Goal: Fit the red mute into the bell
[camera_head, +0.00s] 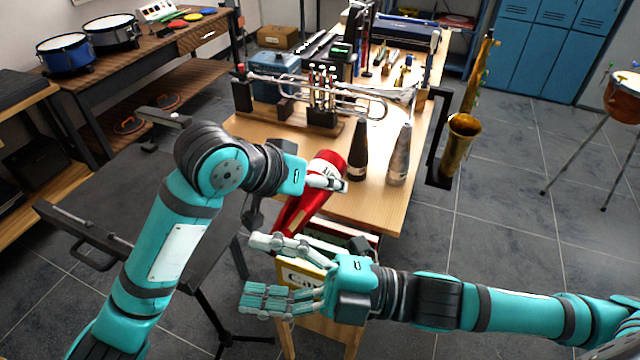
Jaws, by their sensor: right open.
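The red mute (296,212) is tilted, its wide end up near the table's front left edge and its narrow end down towards my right gripper. My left gripper (325,184) is shut on the red mute near its wide end, and its fingers partly cover it. My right gripper (272,270) is open and empty, fingers pointing left, just below the mute's narrow end in the picture; I cannot tell whether they touch. The inside of the bell is mostly hidden.
A dark mute (358,158) and a grey mute (399,160) stand upright on the wooden table (372,207) in front of the trumpet. A brass saxophone (463,130) stands right of the table. A yellow box (297,276) sits below the table, behind my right gripper.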

